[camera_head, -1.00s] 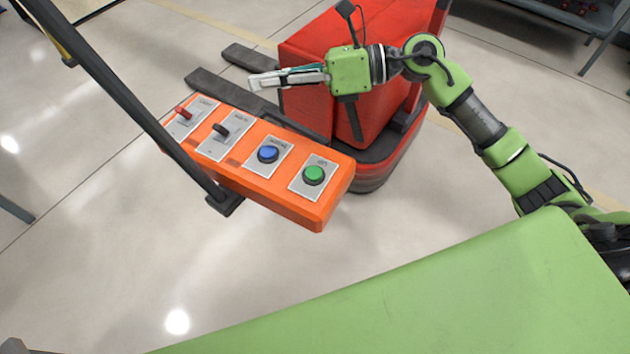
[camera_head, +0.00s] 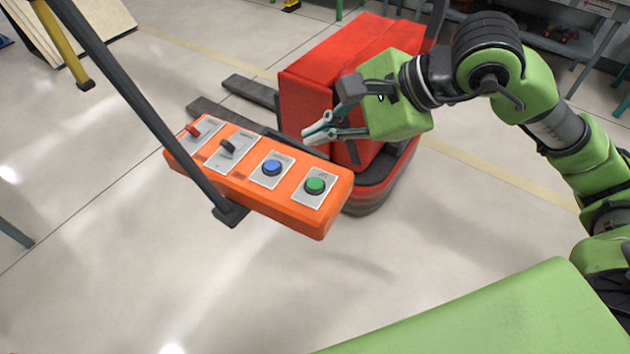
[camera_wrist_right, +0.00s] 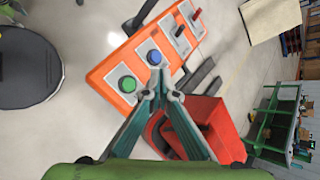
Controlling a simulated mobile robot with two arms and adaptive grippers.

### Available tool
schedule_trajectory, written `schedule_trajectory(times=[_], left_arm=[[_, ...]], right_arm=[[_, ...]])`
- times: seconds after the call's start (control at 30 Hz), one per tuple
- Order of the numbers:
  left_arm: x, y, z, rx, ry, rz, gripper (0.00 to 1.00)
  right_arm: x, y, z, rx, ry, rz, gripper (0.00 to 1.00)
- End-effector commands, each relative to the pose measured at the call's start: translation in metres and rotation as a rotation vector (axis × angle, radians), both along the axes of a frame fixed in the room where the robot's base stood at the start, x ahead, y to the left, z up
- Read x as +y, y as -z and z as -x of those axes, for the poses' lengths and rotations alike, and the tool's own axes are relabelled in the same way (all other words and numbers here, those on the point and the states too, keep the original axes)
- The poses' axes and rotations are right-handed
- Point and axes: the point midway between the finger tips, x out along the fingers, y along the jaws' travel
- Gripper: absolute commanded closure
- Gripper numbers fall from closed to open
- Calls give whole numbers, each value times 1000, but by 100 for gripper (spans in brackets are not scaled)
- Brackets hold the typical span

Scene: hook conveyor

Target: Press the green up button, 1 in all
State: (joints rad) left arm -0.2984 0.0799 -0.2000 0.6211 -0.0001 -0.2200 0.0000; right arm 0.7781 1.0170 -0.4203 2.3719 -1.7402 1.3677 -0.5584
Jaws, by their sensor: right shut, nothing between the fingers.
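The green button (camera_head: 315,186) sits on a grey plate at the near right end of the orange control box (camera_head: 262,202). It also shows in the right wrist view (camera_wrist_right: 127,84), left of the fingertips. A blue button (camera_head: 272,167) is beside it. My right gripper (camera_head: 312,137) is shut and empty, over the back edge of the box in the head view, apart from the green button. In the right wrist view its fingertips (camera_wrist_right: 163,93) come together just below the blue button (camera_wrist_right: 154,57). My left gripper is not in view.
A red lever switch (camera_head: 194,131) and a dark lever switch (camera_head: 227,146) fill the far left of the box. A dark post (camera_head: 140,108) crosses in front. A red pallet truck (camera_head: 345,75) stands behind. The floor in front of the box is clear.

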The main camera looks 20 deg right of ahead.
Motion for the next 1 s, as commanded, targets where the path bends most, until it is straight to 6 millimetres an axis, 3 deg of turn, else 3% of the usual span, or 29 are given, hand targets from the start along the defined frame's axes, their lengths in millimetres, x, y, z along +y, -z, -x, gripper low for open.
schedule_trajectory(times=[0.27, 0.7, 1.0], left_arm=[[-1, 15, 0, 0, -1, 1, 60], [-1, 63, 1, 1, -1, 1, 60], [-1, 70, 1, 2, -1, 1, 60]], right_arm=[[0, 21, 0, 1, 0, -1, 100], [0, 82, 0, 0, 1, -2, 100], [0, 88, 0, 1, 0, -1, 100]])
